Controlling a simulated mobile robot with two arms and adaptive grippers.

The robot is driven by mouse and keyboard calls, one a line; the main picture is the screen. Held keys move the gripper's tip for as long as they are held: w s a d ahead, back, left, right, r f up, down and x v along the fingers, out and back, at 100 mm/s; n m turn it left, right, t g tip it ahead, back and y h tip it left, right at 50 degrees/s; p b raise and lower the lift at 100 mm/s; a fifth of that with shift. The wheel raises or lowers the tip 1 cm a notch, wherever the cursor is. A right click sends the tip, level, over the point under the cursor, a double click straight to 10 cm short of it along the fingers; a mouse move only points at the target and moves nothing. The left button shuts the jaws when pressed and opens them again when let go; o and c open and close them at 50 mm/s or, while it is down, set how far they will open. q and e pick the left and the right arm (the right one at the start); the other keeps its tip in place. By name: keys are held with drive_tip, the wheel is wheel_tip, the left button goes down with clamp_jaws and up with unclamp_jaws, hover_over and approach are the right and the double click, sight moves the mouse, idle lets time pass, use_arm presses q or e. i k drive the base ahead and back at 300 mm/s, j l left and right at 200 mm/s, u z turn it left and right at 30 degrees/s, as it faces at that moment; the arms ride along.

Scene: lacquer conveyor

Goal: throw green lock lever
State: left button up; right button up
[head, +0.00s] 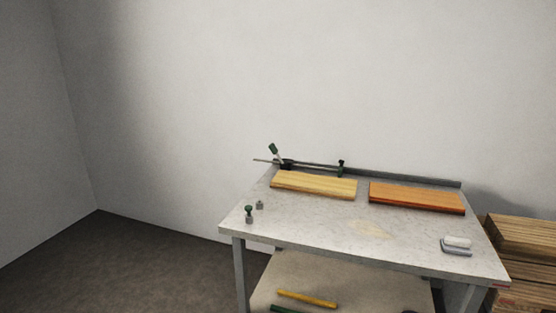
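A lever with a dark green handle (273,148) stands tilted up at the left end of a dark metal bar clamp (310,167). The clamp lies along the back left of the grey workbench (320,238), behind a pale yellow wooden board (314,185). A small dark green-topped piece (249,213) stands near the bench's left front edge, next to a small grey block (260,204). Neither of my grippers is in view.
An orange-brown board (416,197) lies at the back right of the bench. A white block on a grey holder (456,245) sits at the front right. Stacked wood (524,240) stands right of the bench. A lower shelf holds a yellow bar (306,298). Floor at left is clear.

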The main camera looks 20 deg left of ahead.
sight(273, 151)
drive_tip(key=i+j+u, duration=0.5)
drive_tip(key=u, duration=0.2)
drive_tip(key=i+j+u, duration=0.55)
drive_tip(key=u, duration=0.2)
drive_tip(key=i+u, duration=0.75)
drive_tip(key=i+j+z, duration=0.1)
drive_tip(key=i+z, duration=0.15)
drive_tip(key=i, duration=0.3)
drive_tip(key=i+j+z, duration=0.25)
drive_tip(key=i, duration=0.35)
drive_tip(key=i+l+z, duration=0.1)
drive_tip(key=i+z, duration=0.2)
drive_tip(key=z, duration=0.15)
drive_tip(key=i+z, duration=0.3)
drive_tip(key=z, duration=0.15)
drive_tip(key=i+z, duration=0.3)
drive_tip(key=z, duration=0.15)
drive_tip(key=i+j+z, duration=0.2)
drive_tip(key=z, duration=0.2)
drive_tip(key=i+j+z, duration=0.3)
drive_tip(key=z, duration=0.15)
